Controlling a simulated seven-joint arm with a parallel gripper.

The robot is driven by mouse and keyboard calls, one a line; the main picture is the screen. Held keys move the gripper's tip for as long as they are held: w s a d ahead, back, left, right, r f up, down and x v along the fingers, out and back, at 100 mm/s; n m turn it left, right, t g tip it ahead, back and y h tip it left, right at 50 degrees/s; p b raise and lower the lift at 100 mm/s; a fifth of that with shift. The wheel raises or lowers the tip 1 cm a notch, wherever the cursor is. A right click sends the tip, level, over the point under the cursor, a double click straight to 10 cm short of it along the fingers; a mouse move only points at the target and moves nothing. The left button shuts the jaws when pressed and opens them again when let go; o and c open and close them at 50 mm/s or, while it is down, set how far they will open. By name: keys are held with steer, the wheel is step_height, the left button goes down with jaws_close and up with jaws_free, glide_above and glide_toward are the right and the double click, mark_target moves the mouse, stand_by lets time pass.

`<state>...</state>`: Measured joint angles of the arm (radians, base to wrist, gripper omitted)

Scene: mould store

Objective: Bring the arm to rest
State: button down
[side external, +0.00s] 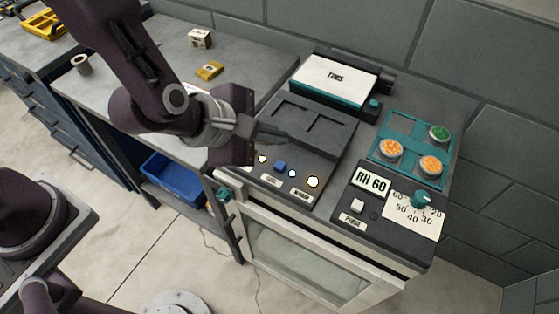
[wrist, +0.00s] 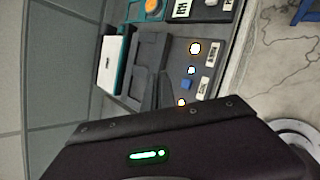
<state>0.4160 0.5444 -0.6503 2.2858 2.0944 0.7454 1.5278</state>
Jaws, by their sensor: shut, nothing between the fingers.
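My gripper (side external: 284,137) is shut and empty in the side external view. Its fingers point right, over or against the dark recessed block (side external: 315,124) on top of the machine; I cannot tell whether they touch it. In the wrist view, my dark wrist housing with a green light fills the bottom, and the dark block (wrist: 149,62) shows beyond it.
The machine's panel has a blue button (side external: 280,167), lit lamps (side external: 313,182), a teal dial (side external: 421,199) and a teal rack (side external: 406,126) with round orange and green items. A TINS box (side external: 336,82) stands behind. The grey bench (side external: 247,58) holds small boxes.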

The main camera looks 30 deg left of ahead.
steer(key=shift+r, duration=0.8)
steer(key=s+a+r+n+y, duration=0.2)
steer(key=a+r+n+y, duration=0.25)
steer(key=a+n, duration=0.65)
steer(key=s+a+r+n+y, duration=0.2)
steer(key=a+r+n+y, duration=0.25)
steer(key=a+n, duration=0.65)
steer(key=s+a+r+n+g+h, duration=0.1)
steer(key=s+a+n+g, duration=0.1)
steer(key=s+n, duration=0.5)
steer(key=s+a+r+n+g, duration=0.1)
steer(key=s+a+n, duration=0.15)
steer(key=n, duration=0.75)
steer(key=s+d+r+n+h, duration=0.2)
steer(key=s+d+n+h, duration=0.2)
steer(key=n, duration=0.6)
steer(key=shift+s+d+r+n, duration=0.3)
steer(key=shift+s+d+n, duration=0.1)
steer(key=shift+d, duration=0.2)
